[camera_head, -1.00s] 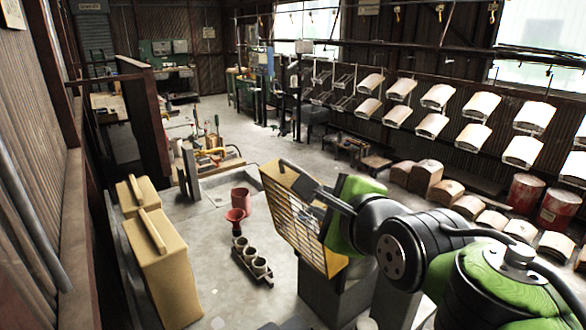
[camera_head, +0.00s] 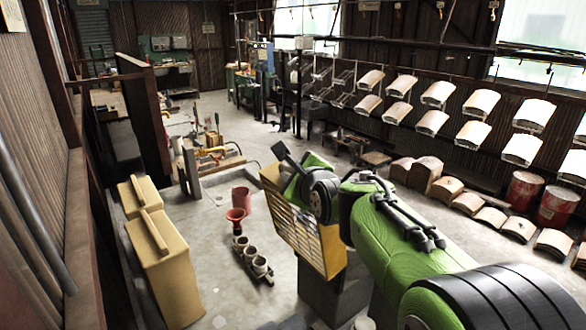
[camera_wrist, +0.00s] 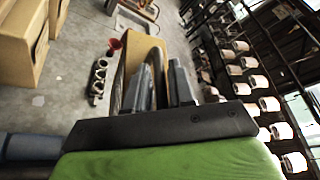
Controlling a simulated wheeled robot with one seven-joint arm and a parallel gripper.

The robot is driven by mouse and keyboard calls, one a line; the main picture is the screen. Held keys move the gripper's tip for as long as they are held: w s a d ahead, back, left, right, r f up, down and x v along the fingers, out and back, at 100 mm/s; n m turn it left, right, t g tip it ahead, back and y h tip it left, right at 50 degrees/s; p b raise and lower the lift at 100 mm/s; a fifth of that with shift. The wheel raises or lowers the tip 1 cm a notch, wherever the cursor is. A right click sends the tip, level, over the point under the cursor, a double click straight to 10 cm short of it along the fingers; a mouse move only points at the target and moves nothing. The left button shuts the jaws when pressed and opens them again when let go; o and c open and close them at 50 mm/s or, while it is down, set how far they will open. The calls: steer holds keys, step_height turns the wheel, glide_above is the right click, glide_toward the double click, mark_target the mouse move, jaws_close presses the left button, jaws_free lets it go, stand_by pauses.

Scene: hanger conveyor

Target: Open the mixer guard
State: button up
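A yellow box with a slatted grille front (camera_head: 306,238), which looks like the mixer guard, stands on a dark grey base (camera_head: 330,295) in the middle of the head view. My arm reaches over it from the right and hides its upper right part. My gripper (camera_head: 281,147) is just above and behind its top edge. In the wrist view my gripper's two grey fingers (camera_wrist: 162,78) are apart, with nothing seen held between them. A yellow-tan surface (camera_wrist: 150,48), probably the box, lies beyond the fingers. Contact cannot be told.
Two tan boxes (camera_head: 160,255) stand at the left wall. A red funnel-topped pot (camera_head: 236,217) and a rack of several cups (camera_head: 252,262) are on the floor left of the yellow box. Curved panels hang along the right wall.

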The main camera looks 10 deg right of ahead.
jaws_close()
steer(key=shift+m+g, duration=0.3)
steer(key=shift+m, duration=0.1)
steer(key=d, duration=0.1)
steer(key=w+d+r+p, duration=0.1)
steer(key=d, duration=0.1)
steer(key=w+d+p, duration=0.1)
steer(key=d, duration=0.1)
steer(key=shift+r, duration=0.15)
steer(key=shift+a, duration=0.15)
jaws_free()
